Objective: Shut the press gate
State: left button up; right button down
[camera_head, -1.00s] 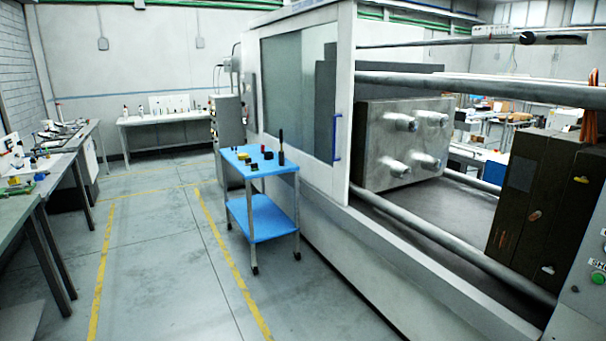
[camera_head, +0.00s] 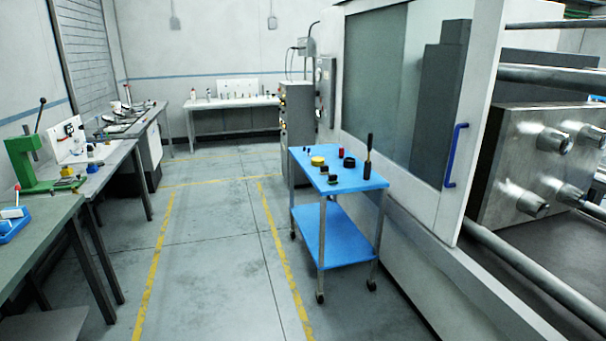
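The press gate (camera_head: 421,135) is a white sliding door with a large glass window, on the side of the big white press at the right. A blue upright handle (camera_head: 455,156) sits near its right edge. The gate stands open: right of its edge the press is uncovered. A grey metal block with several round studs (camera_head: 545,160) and thick steel bars (camera_head: 530,268) show there. Neither of my grippers is in view.
A blue two-shelf cart (camera_head: 338,184) with small items and a dark upright tool stands in front of the press. Workbenches (camera_head: 60,205) line the left, one with a green hand press (camera_head: 35,165). The floor between yellow lines (camera_head: 215,245) is clear. A bench (camera_head: 235,103) stands at the back.

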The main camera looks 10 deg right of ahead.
aim_at(442, 213)
jog(key=i+j, duration=0.1)
jog(key=i, duration=2.25)
jog(key=l+z, duration=0.05)
jog(key=l, duration=0.05)
